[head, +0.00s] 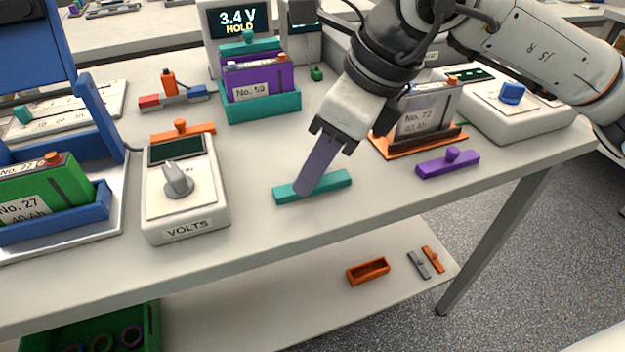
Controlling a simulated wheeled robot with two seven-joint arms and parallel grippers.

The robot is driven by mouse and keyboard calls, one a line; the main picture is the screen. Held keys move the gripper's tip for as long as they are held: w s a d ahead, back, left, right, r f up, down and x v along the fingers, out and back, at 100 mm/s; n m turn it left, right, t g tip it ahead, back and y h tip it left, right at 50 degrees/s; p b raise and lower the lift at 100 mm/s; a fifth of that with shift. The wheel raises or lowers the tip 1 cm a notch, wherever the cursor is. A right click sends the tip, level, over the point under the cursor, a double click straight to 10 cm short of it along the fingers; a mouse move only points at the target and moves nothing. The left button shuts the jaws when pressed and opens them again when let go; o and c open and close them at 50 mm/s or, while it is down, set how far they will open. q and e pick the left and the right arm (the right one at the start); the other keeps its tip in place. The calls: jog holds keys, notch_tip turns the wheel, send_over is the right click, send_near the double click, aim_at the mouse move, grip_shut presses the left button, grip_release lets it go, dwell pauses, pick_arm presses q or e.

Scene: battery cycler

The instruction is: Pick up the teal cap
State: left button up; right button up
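The teal cap (337,182) is a flat teal bar lying on the table in front of the purple cell's teal tray. My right gripper (304,187) reaches down over it, its finger tip at the middle of the bar. The near finger hides the cap's knob and the other finger, so I cannot tell whether it grips the cap. The cap appears to rest on the table. Another teal cap-like bar with a knob (249,45) sits at the purple No. 59 cell. My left gripper is not in view.
A VOLTS meter (186,205) stands left of the cap. To the right are a purple cap (448,163) and the No. 72 cell (428,112) in an orange tray. A green cell (42,187) sits in a blue holder at left. Bare table lies before the cap.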

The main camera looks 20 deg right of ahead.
grip_shut()
jog(key=shift+r, duration=0.1)
